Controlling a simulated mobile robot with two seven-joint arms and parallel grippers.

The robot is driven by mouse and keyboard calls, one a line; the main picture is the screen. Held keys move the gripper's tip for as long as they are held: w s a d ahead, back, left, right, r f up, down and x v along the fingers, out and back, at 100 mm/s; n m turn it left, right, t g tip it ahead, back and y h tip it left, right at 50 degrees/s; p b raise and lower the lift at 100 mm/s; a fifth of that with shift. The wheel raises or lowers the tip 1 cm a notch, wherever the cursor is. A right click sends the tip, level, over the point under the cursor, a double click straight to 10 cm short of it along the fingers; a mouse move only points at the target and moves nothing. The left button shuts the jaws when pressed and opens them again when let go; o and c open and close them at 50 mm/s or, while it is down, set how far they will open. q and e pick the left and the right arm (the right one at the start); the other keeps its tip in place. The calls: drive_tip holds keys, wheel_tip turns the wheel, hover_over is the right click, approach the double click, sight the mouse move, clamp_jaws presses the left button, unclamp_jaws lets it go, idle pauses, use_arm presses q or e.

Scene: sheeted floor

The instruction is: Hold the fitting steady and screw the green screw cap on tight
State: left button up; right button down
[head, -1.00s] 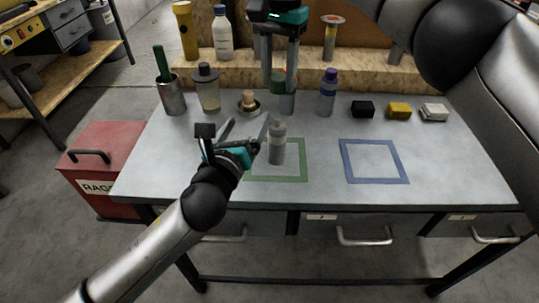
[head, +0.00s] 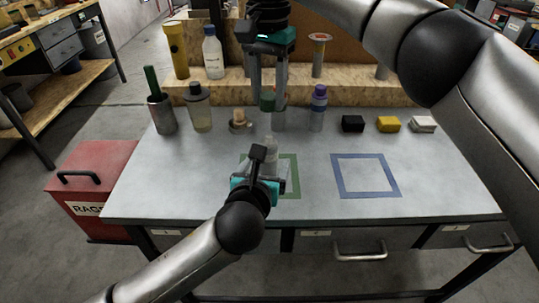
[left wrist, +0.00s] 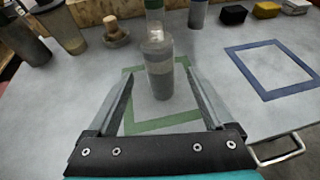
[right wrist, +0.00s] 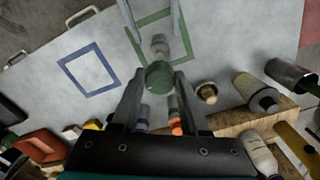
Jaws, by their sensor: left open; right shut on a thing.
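The fitting (left wrist: 159,70) is a grey, bottle-like piece standing upright inside the green square outline (left wrist: 165,124). In the head view its upper part (head: 271,143) shows behind my left gripper (head: 262,172). My left gripper is open, with one finger on each side of the fitting and visible gaps in the left wrist view. My right gripper (head: 268,95) points down and is shut on the green screw cap (right wrist: 160,77). The cap also shows in the head view (head: 268,102), above the fitting and apart from it.
Behind stand a metal cup (head: 162,115), a grey-lidded jar (head: 200,112), a small wooden-topped piece (head: 240,122) and a purple-capped bottle (head: 318,108). Black, yellow and white blocks (head: 388,124) lie at right. The blue square outline (head: 366,193) is empty.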

sight(270, 154)
use_arm(q)
drive_tip(key=shift+x, duration=4)
drive_tip(key=shift+c, duration=0.3)
clamp_jaws()
